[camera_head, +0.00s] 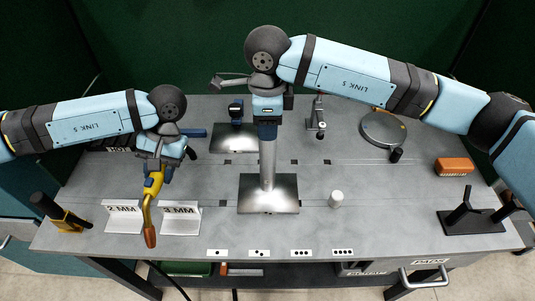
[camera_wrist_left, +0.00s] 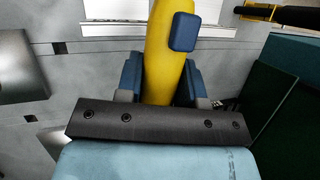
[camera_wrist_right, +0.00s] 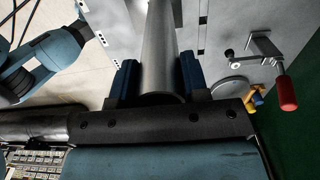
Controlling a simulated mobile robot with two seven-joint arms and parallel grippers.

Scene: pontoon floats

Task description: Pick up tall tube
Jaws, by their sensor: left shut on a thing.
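The tall tube (camera_head: 268,163) is a grey metal cylinder standing upright on a square metal plate (camera_head: 257,206) at the middle of the bench. My right gripper (camera_head: 267,130) is at its top end, with one finger on each side. In the right wrist view the tube (camera_wrist_right: 161,50) runs between the fingers (camera_wrist_right: 160,85); I cannot tell whether they press on it. My left gripper (camera_head: 158,160) is shut on a yellow torch-like tool (camera_head: 153,184) with a copper-coloured nozzle, held above the bench's front left. The yellow tool (camera_wrist_left: 168,50) also fills the left wrist view's jaws.
Two white labelled angle pieces (camera_head: 124,217) (camera_head: 180,221) stand below the left gripper. A white cylinder (camera_head: 336,199) is right of the plate.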

